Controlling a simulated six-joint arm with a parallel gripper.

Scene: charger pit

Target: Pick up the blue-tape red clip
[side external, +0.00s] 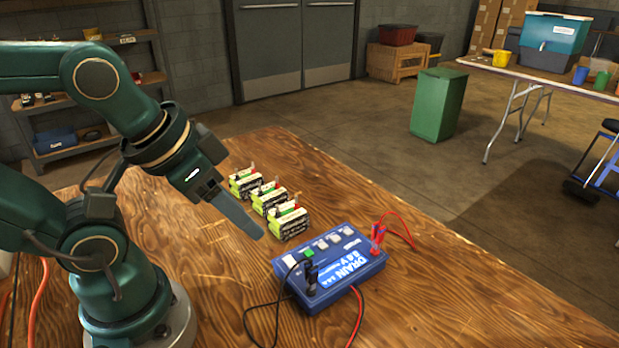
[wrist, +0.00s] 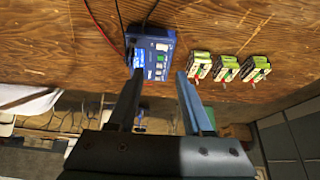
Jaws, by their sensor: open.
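In the side external view, red clips (side external: 378,234) stand at the right end of the blue drain box (side external: 335,291), with a red wire looping away behind them. I cannot make out blue tape on either clip. Black clips (side external: 311,273) stand at the box's left end. My gripper (side external: 261,236) is open and empty, tilted down above the table to the left of the box. In the wrist view, my gripper (wrist: 158,74) shows two spread fingers, with the drain box (wrist: 158,43) seen between and beyond them. The red clips are not clear in that view.
Three green, black and white battery packs (side external: 270,198) stand in a row on the wooden table (side external: 420,290), behind the box. They also show right of the fingers in the wrist view (wrist: 226,68). Black and red wires trail at the box's front. The table's right side is clear.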

